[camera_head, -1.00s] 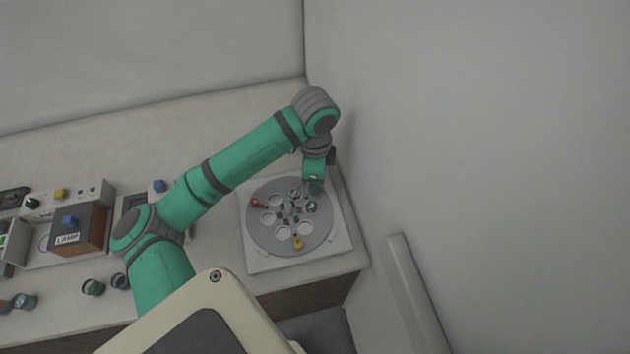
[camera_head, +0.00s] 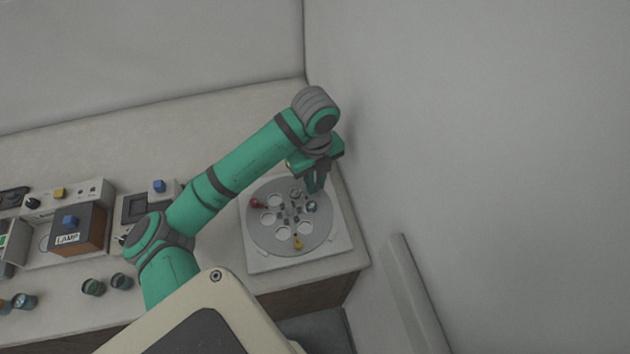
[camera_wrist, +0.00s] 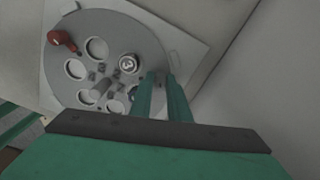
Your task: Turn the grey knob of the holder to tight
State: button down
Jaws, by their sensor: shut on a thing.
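The holder is a round grey disc (camera_head: 262,232) with several round holes, on a pale square base. It also shows in the wrist view (camera_wrist: 70,85). My gripper (camera_head: 316,188) points down at the disc's upper right rim. In the wrist view its two green fingers (camera_wrist: 158,77) are close together over the rim, shut on the grey knob. The knob itself is hidden by the fingers, so its angle cannot be seen. A red knob (camera_head: 258,204) sits at the disc's left and a yellow knob (camera_head: 298,243) at its front.
A wall rises close to the right of the holder. To the left stand a box marked LAMP (camera_head: 80,232), a panel with a blue knob (camera_head: 159,186) and several small round pieces (camera_head: 93,287). The counter behind the holder is clear.

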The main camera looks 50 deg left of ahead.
jog(key=m, duration=1)
jog(key=shift+m, duration=2)
jog(key=c, duration=1.7)
grip_release()
jog(key=shift+o, duration=0.2)
jog(key=shift+r, duration=0.1)
notch_tip(320, 180, up, 11)
jog(key=shift+f, duration=0.2)
